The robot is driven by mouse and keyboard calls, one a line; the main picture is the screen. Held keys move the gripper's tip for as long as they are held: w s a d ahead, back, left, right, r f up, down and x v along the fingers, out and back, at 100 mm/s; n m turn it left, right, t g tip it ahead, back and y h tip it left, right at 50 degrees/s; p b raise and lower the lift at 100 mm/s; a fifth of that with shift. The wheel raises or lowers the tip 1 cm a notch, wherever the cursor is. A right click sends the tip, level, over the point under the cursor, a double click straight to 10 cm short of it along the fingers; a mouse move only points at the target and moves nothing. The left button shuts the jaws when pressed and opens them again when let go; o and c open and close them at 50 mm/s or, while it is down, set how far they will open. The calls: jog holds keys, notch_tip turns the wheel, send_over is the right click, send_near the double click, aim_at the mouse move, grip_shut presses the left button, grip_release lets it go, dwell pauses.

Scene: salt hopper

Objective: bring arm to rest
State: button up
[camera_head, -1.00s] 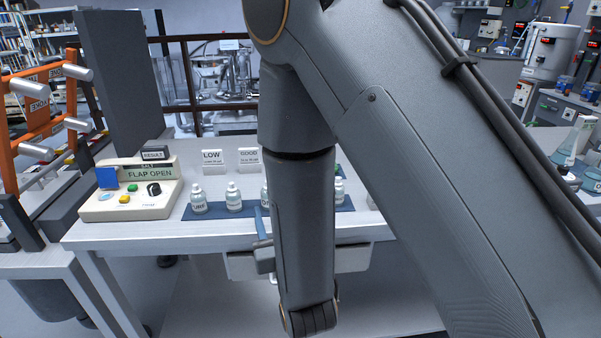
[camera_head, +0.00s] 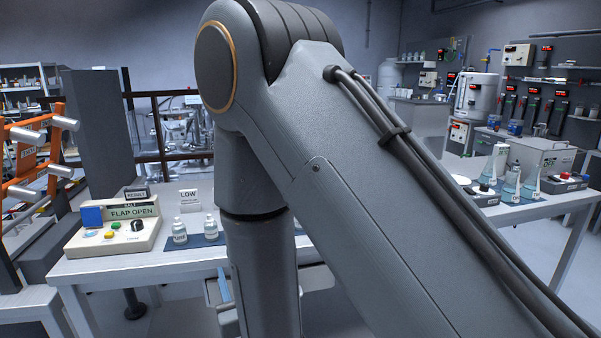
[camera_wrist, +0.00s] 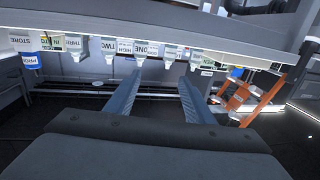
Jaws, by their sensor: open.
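My arm fills the middle of the head view, with the upper link sloping to the right and the forearm hanging down from the raised elbow. The forearm hides most of my gripper there; a narrow blue finger-like part shows at its left edge, in front of the bench. In the wrist view my gripper (camera_wrist: 159,78) is open, its two blue-grey fingers well apart. Nothing is between them. That view looks tilted over, with labelled bottles and signs along the bench edge beyond the fingertips; no contact with them shows.
The white bench (camera_head: 165,262) carries a control box (camera_head: 112,228) reading "FLAP OPEN", small bottles (camera_head: 180,231) and a LOW sign (camera_head: 189,197). An orange rack (camera_head: 28,155) stands left. A right-hand bench (camera_head: 515,212) holds flasks (camera_head: 511,184). My arm hides the middle.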

jog(key=w+d+f+m+g+h, duration=0.1)
jog(key=d+f+g+h, duration=0.2)
jog(key=d, duration=0.6)
jog(key=w+d+f+m+g+h, duration=0.15)
jog(key=d+g, duration=0.25)
jog(key=d, duration=0.4)
jog(key=s+d+r+m+g+h, duration=0.2)
jog(key=s+d+g, duration=0.6)
jog(key=s+d, duration=0.7)
jog(key=shift+s+d+r+h, duration=0.3)
jog(key=shift+s+d+h, duration=0.05)
jog(key=shift+s+d, duration=0.1)
jog(key=shift+s+d+r, duration=0.1)
jog(key=shift+s+d, duration=0.1)
jog(key=shift+s, duration=0.15)
jog(key=shift+c, duration=0.5)
